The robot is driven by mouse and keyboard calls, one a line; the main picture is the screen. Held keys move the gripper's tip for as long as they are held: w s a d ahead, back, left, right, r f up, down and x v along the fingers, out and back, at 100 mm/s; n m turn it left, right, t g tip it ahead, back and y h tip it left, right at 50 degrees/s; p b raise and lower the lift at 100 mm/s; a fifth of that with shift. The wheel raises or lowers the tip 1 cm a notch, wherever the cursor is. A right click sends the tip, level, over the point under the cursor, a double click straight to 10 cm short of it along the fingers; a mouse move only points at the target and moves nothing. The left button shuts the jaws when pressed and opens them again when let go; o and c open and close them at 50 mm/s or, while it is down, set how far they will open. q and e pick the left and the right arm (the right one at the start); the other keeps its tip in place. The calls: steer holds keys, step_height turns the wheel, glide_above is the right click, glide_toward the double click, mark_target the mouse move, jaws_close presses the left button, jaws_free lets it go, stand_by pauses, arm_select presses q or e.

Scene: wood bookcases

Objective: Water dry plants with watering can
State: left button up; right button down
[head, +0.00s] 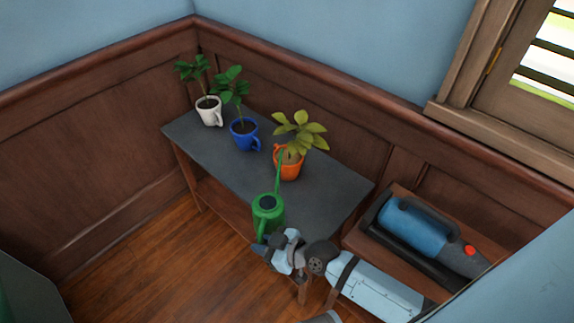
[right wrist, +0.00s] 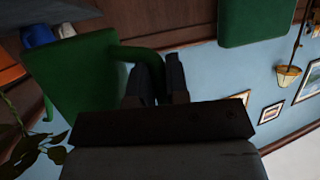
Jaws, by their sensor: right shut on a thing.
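A green watering can (head: 268,212) hangs at the front edge of the dark table, its spout reaching up to the orange pot (head: 288,163). The orange pot holds a yellowish-green plant (head: 300,130). A blue pot (head: 244,135) and a white pot (head: 209,112), both with dark green plants, stand farther left. My right gripper (head: 264,244) is shut on the can's handle; in the right wrist view its fingers (right wrist: 157,82) close around the handle of the green can (right wrist: 75,85). I cannot see whether water flows. My left gripper is not in view.
The dark-topped table (head: 215,155) stands against wood panelling (head: 110,130). A wooden stand (head: 397,200) to its right holds a blue and black device (head: 415,228). A window (head: 530,80) is at upper right. Wood floor (head: 165,275) is clear at lower left.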

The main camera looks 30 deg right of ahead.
mark_target(268, 208)
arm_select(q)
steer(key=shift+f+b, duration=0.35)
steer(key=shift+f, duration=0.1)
arm_select(e)
steer(key=f, duration=0.3)
steer(key=shift+s, duration=0.35)
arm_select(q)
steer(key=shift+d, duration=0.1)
arm_select(e)
steer(key=shift+r, duration=0.1)
steer(key=r+p, duration=0.2)
steer(key=r+m+g+p, duration=0.1)
steer(key=shift+w+d+r+y, duration=0.25)
steer(key=shift+w+r+y, duration=0.05)
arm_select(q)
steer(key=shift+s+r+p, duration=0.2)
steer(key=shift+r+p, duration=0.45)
arm_select(e)
steer(key=shift+w+d+r+m+g, duration=0.3)
steer(key=shift+r+m, duration=0.1)
steer(key=shift+r, duration=0.15)
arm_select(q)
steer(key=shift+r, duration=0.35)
arm_select(e)
steer(key=shift+w+r, duration=0.1)
steer(key=shift+r, duration=0.15)
